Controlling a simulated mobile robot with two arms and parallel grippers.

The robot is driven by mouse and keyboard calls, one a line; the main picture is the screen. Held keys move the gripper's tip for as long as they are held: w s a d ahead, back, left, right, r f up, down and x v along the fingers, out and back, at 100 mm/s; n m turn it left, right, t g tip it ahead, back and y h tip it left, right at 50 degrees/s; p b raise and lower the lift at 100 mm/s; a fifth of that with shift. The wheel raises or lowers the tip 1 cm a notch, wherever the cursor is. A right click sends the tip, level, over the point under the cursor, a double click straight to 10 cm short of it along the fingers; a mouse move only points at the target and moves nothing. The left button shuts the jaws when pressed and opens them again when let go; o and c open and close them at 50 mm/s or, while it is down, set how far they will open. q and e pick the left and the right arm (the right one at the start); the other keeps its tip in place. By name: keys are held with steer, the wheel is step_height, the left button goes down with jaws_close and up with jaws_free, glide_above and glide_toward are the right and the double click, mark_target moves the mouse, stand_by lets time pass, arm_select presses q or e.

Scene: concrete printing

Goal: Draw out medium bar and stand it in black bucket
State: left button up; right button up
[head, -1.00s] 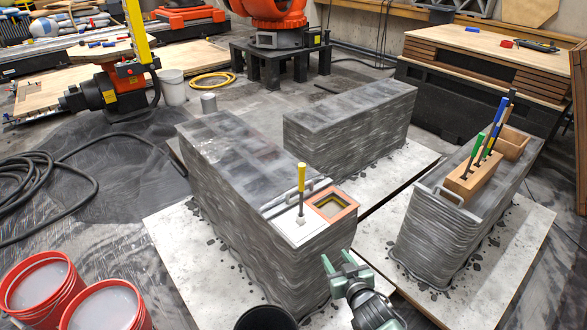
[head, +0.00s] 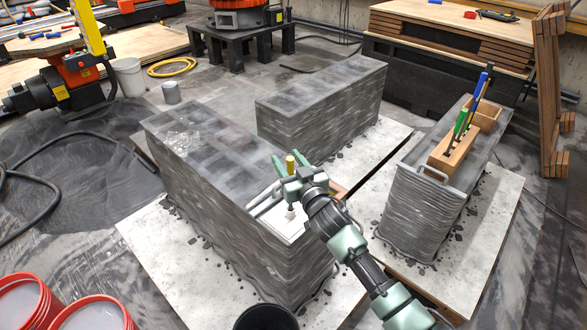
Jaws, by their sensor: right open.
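A yellow-topped bar (head: 290,165) stands upright on a white plate (head: 284,226) on top of the near concrete block. My right gripper (head: 290,172) is open at its upper part, with the fingers appearing on either side; contact cannot be told. The gripper hides much of the bar. A wooden holder (head: 450,158) on the right block holds a green-topped bar (head: 461,121) and a taller blue-topped bar (head: 480,84). Which bar is the medium one is not clear. The black bucket (head: 265,318) shows at the bottom edge, partly cut off. My left gripper is out of view.
Another concrete block (head: 320,110) stands behind. Red buckets (head: 90,315) stand at the lower left.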

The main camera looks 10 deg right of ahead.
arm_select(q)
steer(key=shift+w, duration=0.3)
arm_select(e)
steer(key=shift+w+a, duration=0.15)
steer(key=shift+w, duration=0.55)
jaws_close()
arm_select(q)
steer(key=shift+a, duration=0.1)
arm_select(e)
steer(key=shift+r, duration=0.1)
